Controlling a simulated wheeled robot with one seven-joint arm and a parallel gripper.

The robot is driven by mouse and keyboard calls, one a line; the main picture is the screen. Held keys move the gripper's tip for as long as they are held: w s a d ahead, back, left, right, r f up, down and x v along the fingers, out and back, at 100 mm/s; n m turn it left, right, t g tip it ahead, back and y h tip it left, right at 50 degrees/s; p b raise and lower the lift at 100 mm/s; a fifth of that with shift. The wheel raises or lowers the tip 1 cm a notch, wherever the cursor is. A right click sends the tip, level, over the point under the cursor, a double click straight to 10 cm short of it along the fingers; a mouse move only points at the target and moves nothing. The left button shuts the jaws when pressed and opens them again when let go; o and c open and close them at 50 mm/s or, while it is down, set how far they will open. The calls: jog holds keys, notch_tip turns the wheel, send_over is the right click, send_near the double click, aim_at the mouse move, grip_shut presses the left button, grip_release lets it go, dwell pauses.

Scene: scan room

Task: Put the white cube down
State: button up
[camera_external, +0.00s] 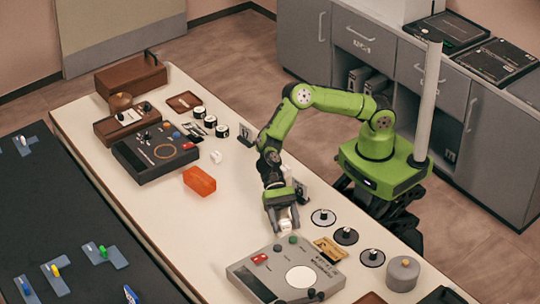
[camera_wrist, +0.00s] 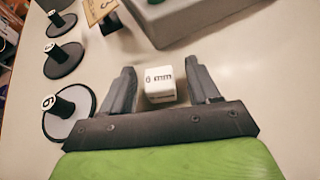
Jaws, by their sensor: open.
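The white cube (camera_external: 285,224) is at my gripper (camera_external: 283,215) over the cream table (camera_external: 235,218). In the wrist view the white cube (camera_wrist: 160,87), with dark lettering on it, sits between the two fingers of my gripper (camera_wrist: 160,74). The fingers are open, with a gap between the cube and each finger. The cube appears to rest on the table. Its underside and near lower part are hidden by my gripper body.
A grey control box (camera_external: 285,272) stands just in front of my gripper. Round discs with black knobs (camera_external: 346,235) lie to the right. An orange block (camera_external: 199,181) and another small white piece (camera_external: 216,157) lie to the left, with clear table between.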

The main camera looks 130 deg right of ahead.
jog(key=shift+r, duration=0.1)
jog(key=p+v, duration=0.3)
jog(key=v, duration=0.9)
jog(key=shift+s, duration=0.1)
jog(key=s+r+n+g+h+p, duration=0.1)
jog(key=s+r+n+h+p, duration=0.65)
jog(key=s+r+n, duration=0.75)
jog(key=s+d+r+n+h+p, duration=0.1)
jog(key=s+d+r+n+h, duration=0.1)
jog(key=s, duration=0.7)
jog(key=s+d+r+n+t+h, duration=0.1)
jog(key=s+d+r+n+h, duration=0.1)
jog(key=s+r+n, duration=0.3)
jog(key=s+h, duration=0.1)
jog(key=s, duration=0.3)
jog(key=shift+s+d+r+t+p, duration=0.25)
jog(key=shift+r+t+p, duration=0.05)
jog(key=shift+r+p, duration=0.1)
